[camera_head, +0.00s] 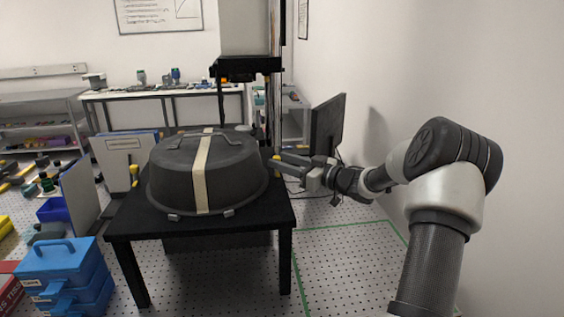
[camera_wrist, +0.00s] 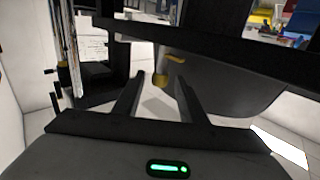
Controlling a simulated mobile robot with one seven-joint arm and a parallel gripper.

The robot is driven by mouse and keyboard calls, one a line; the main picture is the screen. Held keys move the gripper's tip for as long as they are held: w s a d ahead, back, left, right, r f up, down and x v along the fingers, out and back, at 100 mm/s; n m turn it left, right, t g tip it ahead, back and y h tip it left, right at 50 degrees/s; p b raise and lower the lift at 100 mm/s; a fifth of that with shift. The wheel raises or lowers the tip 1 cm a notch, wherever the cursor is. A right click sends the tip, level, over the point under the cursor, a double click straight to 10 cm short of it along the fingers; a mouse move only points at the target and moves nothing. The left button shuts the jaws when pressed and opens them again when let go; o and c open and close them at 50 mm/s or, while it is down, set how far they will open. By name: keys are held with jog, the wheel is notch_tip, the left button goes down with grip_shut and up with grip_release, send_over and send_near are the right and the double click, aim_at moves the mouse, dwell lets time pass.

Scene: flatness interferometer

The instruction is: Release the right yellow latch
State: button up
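A dark domed cover (camera_head: 170,185) with a cream strap sits on a black table (camera_head: 135,222). The right yellow latch (camera_head: 276,174) is at the cover's right side, partly hidden by my gripper (camera_head: 278,159). In the wrist view, the latch's yellow parts (camera_wrist: 160,81) show against the dark cover, one lower between my fingertips and one a little higher. My gripper (camera_wrist: 161,77) is open, its two fingers spread on either side of the lower yellow part. I cannot tell whether they touch it. Another yellow latch (camera_head: 135,175) is at the cover's left side.
A dark monitor (camera_head: 327,126) stands behind my arm. A tall column (camera_head: 274,90) rises behind the cover. Blue cases (camera_head: 62,262) are stacked at the lower left. The floor right of the table, marked with green lines (camera_head: 340,224), is clear.

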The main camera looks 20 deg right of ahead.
jog(key=b+v, duration=0.2)
jog(key=v, duration=1.5)
